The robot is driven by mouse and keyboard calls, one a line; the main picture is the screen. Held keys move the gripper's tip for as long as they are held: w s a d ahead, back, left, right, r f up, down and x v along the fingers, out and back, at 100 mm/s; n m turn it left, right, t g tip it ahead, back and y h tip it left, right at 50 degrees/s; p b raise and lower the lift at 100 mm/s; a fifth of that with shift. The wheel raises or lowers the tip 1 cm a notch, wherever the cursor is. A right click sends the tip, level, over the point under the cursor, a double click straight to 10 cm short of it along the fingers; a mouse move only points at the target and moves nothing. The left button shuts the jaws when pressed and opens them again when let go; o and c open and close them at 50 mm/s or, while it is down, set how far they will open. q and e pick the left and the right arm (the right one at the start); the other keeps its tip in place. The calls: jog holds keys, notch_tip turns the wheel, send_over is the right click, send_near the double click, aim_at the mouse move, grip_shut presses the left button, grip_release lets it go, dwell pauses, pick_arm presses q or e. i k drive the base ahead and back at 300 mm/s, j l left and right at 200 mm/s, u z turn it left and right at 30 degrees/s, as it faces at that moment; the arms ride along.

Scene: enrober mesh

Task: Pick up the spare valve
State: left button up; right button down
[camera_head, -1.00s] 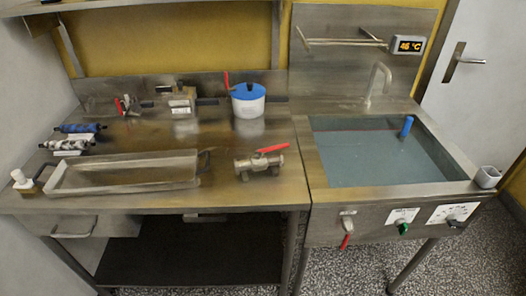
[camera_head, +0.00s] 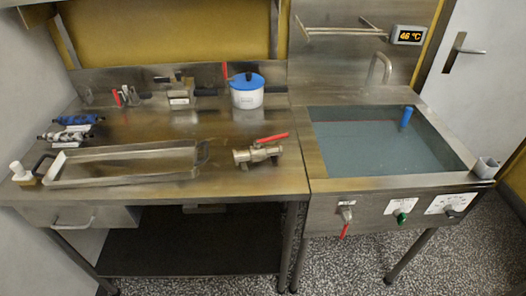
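The valve (camera_head: 257,154) lies on the steel worktop, right of the tray. It has a metal body and a red lever handle that points to the right and slightly up. Another red-handled valve (camera_head: 346,214) is mounted on the front panel of the water basin. I cannot tell from a label which one is called spare, but the one on the worktop lies loose. Neither of my grippers shows in the head view.
A long shallow metal tray (camera_head: 123,180) lies on the left worktop. A white pot with a blue lid (camera_head: 247,91) stands at the back. A water-filled basin (camera_head: 388,142) is at right. Small tools (camera_head: 77,128) lie at left. The worktop around the valve is clear.

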aim_at(254, 153)
jog(key=i+l+u, duration=0.1)
jog(key=l+u, duration=0.5)
jog(key=u, duration=0.15)
jog(key=l+u, duration=0.35)
